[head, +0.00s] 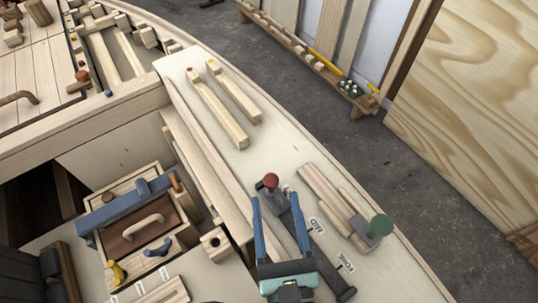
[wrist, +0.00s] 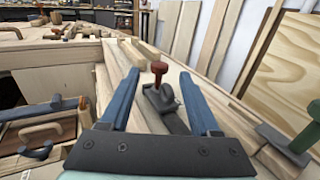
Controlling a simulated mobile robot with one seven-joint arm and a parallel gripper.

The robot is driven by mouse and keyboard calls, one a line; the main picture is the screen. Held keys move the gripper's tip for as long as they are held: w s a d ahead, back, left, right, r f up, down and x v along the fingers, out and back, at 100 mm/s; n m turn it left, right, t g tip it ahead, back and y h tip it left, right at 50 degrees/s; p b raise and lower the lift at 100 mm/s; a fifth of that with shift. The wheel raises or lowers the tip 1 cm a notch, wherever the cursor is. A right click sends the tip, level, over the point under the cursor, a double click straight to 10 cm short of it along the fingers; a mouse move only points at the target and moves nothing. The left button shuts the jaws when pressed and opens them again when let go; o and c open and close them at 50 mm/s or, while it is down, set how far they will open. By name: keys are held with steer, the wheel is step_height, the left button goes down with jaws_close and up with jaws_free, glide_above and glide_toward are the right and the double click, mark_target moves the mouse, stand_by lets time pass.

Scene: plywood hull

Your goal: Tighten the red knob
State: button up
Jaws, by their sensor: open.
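The red knob (head: 271,180) is a small rounded red-brown head on a short stem. It stands upright on a dark grey clamp-like fitting on the pale deck. In the wrist view the red knob (wrist: 159,67) shows between the two blue fingertips, with the grey fitting (wrist: 162,100) below it. My gripper (head: 277,197) has its blue fingers spread on either side, and the knob appears just beyond the tips in the head view. The gripper (wrist: 159,74) is open and holds nothing. I see no contact with the knob.
A green knob (head: 381,226) on a grey fitting stands to the right, beside wooden strips (head: 325,192). Two loose wooden bars (head: 217,108) lie farther up the deck. A box with a blue bar (head: 125,204) sits left.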

steer(key=w+p, duration=0.1)
steer(key=w, duration=0.2)
steer(key=w+a+p, duration=0.1)
steer(key=w, duration=0.1)
steer(key=w+p, duration=0.1)
steer(key=w, duration=0.2)
steer(key=shift+w+a, duration=0.3)
steer(key=shift+w, duration=0.05)
steer(key=shift+c, duration=0.3)
jaws_close()
